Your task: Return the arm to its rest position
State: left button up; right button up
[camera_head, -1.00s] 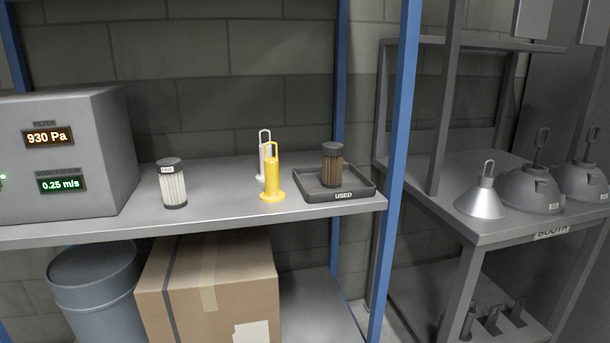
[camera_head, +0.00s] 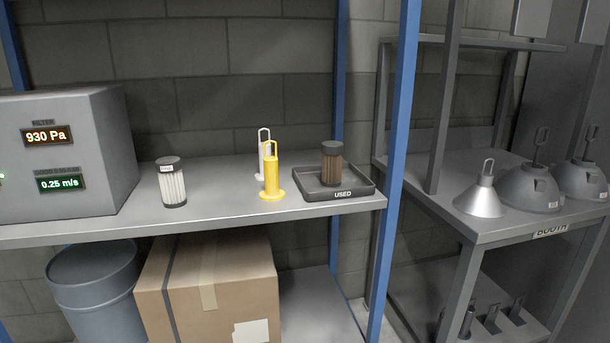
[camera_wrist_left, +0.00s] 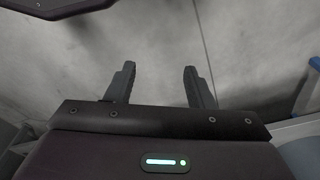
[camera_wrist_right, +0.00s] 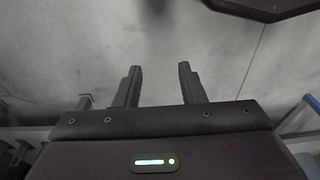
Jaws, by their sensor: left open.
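My left gripper (camera_wrist_left: 158,85) shows in the left wrist view with its two fingers apart and nothing between them. Grey floor lies beyond it. My right gripper (camera_wrist_right: 156,85) shows in the right wrist view, also with its fingers apart and empty. Neither arm shows in the head view, and both grippers are clear of the shelf there.
A shelf (camera_head: 230,213) holds a grey box with displays (camera_head: 90,150), a white filter (camera_head: 172,185), a yellow handled piece (camera_head: 271,175), a white one (camera_head: 262,150) and a black tray (camera_head: 310,196) with a brown filter (camera_head: 331,165). Hoods (camera_head: 528,188) stand on the right bench.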

pick_arm(q)
jog(key=s+a+f+p, duration=0.3)
jog(key=s+f+p, duration=0.2)
jog(key=s+p, duration=0.3)
jog(key=s+a+f+p, duration=0.3)
jog(key=s+f+p, duration=0.2)
jog(key=s+p, duration=0.3)
jog(key=shift+s, duration=1.2)
pick_arm(e)
jog(key=s+d+f, duration=0.3)
jog(key=s+f, duration=0.2)
jog(key=s, duration=0.4)
jog(key=s+d+f, duration=0.3)
jog(key=s+f, duration=0.1)
jog(key=s, duration=0.5)
jog(key=shift+f+h, duration=0.3)
jog(key=shift+f, duration=0.05)
pick_arm(q)
jog(key=shift+f, duration=0.1)
pick_arm(e)
jog(key=shift+s, duration=0.1)
